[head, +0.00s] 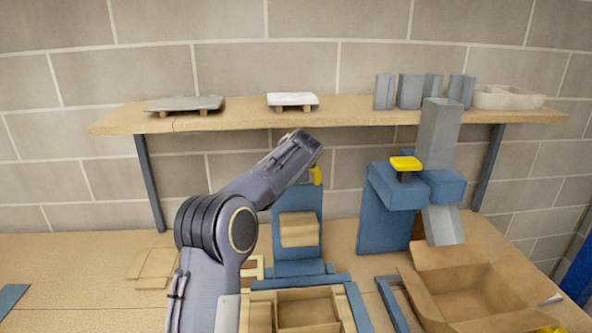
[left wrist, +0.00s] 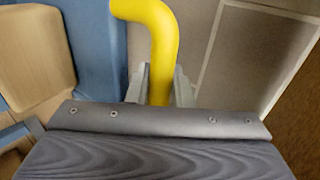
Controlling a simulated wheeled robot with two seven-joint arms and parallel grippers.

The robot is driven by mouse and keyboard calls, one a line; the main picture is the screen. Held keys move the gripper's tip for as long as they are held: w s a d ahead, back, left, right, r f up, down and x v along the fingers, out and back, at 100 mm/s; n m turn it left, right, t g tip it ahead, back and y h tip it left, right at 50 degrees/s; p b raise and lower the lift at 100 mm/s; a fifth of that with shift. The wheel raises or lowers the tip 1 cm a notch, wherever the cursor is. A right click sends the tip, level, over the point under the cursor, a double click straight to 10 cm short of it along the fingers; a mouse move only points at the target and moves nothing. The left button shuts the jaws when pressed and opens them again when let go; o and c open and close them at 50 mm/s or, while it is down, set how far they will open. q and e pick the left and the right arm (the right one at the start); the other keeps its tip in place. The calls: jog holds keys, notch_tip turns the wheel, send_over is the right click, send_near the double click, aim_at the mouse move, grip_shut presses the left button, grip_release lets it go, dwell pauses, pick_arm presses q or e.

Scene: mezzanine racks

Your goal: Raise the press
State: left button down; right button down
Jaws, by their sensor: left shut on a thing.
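The press (head: 297,199) is a blue upright frame on the bench with a wooden block (head: 299,230) on its front. Its yellow handle (head: 317,176) shows at the upper right of the frame, partly hidden by my left arm. In the left wrist view the handle (left wrist: 152,22) is a bent yellow bar, with the blue frame (left wrist: 98,35) and wooden block (left wrist: 30,55) to its left. My left gripper (left wrist: 160,90) is shut on the handle's straight part, one finger on each side. My right gripper is not in view.
Right of the press stands a blue device (head: 388,205) with a yellow knob (head: 405,163) and a sloping grey chute (head: 440,135). An open cardboard box (head: 470,305) lies before it. A wooden tray (head: 305,312) is in front of the press. A shelf (head: 220,122) runs above.

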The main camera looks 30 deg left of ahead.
pick_arm(q)
jog(key=shift+r, duration=0.15)
jog(key=c, duration=1.5)
grip_release()
jog(key=shift+w+a, duration=0.1)
jog(key=shift+w, duration=0.05)
jog(key=shift+o, duration=0.8)
jog(key=shift+w+f, duration=0.15)
jog(key=shift+f, duration=0.1)
jog(key=shift+r, duration=0.1)
jog(key=b+v, duration=0.1)
jog(key=v, duration=0.6)
jog(key=shift+s+r, duration=0.2)
jog(key=shift+s, duration=0.15)
